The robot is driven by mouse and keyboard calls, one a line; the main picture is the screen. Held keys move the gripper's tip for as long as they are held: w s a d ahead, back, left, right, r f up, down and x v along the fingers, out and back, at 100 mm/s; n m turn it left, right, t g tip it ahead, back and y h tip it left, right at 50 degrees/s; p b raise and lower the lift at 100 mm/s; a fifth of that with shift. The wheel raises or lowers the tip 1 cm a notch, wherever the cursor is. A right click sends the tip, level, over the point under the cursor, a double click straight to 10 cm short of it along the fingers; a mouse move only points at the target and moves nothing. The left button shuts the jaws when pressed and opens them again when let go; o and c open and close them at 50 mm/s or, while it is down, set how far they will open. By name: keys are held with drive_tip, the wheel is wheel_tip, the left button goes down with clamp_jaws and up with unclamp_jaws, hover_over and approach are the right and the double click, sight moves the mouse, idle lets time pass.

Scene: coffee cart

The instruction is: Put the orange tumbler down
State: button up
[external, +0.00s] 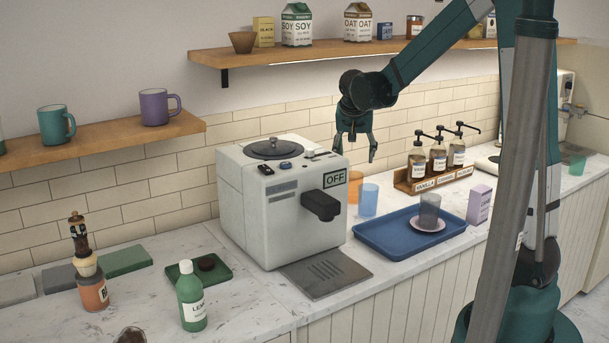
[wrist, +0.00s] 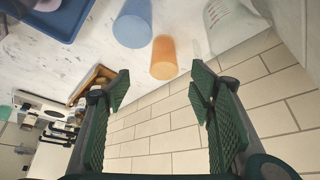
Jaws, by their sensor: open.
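The orange tumbler (external: 357,184) stands on the white counter beside the coffee machine, near the tiled wall. It is partly hidden in the external view by the machine and a blue tumbler (external: 368,200). In the wrist view the orange tumbler (wrist: 163,58) is just beyond my fingertips, apart from them, with the blue tumbler (wrist: 133,24) beside it. My gripper (external: 356,152) hangs above and close to the orange tumbler. In the wrist view my gripper (wrist: 158,92) is open, with nothing between its fingers.
The white coffee machine (external: 230,211) stands to the left. A blue tray (external: 382,244) holds a saucer (external: 428,225) with a grey tumbler (external: 429,206). A wooden rack (external: 412,187) of syrup bottles is at the back right. The wall shelf (external: 285,58) is above.

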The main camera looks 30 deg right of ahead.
drive_tip(key=s+a+r+n+t+y, duration=0.15)
drive_tip(key=s+a+r, duration=0.25)
drive_tip(key=s, duration=0.4)
drive_tip(key=s+a+r+n+y, duration=0.1)
drive_tip(key=s+a+r+n, duration=0.25)
drive_tip(key=s, duration=0.35)
drive_tip(key=s+a+n+y, duration=0.1)
drive_tip(key=s+a+n, duration=0.1)
drive_tip(key=s, duration=0.7)
drive_tip(key=s+a+n+t, duration=0.1)
drive_tip(key=s+a+n, duration=0.1)
drive_tip(key=s+a, duration=0.3)
drive_tip(key=shift+s+r+y, duration=0.25)
drive_tip(key=shift+s+y, duration=0.1)
drive_tip(key=shift+s, duration=1.55)
drive_tip(key=shift+t, duration=0.25)
drive_tip(key=shift+f+b, duration=1.9)
drive_tip(key=shift+b, duration=0.05)
